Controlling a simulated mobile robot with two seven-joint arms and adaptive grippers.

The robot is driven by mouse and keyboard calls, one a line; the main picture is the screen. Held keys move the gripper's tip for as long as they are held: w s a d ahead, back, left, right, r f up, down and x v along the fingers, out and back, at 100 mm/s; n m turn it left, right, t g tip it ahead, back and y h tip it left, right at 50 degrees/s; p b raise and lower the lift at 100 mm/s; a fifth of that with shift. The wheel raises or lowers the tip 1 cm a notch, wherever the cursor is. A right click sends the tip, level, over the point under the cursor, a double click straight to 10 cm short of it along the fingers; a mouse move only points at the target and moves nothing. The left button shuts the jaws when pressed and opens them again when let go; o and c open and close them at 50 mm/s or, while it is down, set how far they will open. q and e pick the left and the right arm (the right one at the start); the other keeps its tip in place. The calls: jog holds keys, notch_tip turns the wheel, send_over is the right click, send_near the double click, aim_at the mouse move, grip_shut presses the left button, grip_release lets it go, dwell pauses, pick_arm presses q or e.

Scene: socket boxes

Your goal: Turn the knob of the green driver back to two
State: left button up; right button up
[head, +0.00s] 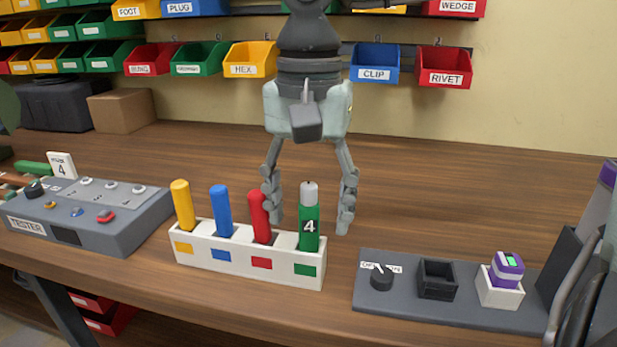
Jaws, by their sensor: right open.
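The green driver (309,232) stands upright in the right-hand slot of a white rack (222,270). Its label reads 4, and its grey knob (309,190) is on top. My right gripper (310,222) points down with its fingers spread, one on each side of the green driver in the picture. No contact shows, and I cannot tell whether the fingers are level with the driver or behind it. A white card (61,166) reading 4 stands at the left, behind the tester (95,220). My left gripper is not in view.
Yellow (182,205), blue (221,210) and red (259,217) drivers stand in the same rack. A grey board (408,300) at the right holds a dial, a black socket and a purple item (507,268). Bins hang on the back wall.

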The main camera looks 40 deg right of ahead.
aim_at(309, 184)
jog(key=shift+r+p, duration=1.4)
jog(key=shift+r, duration=1.8)
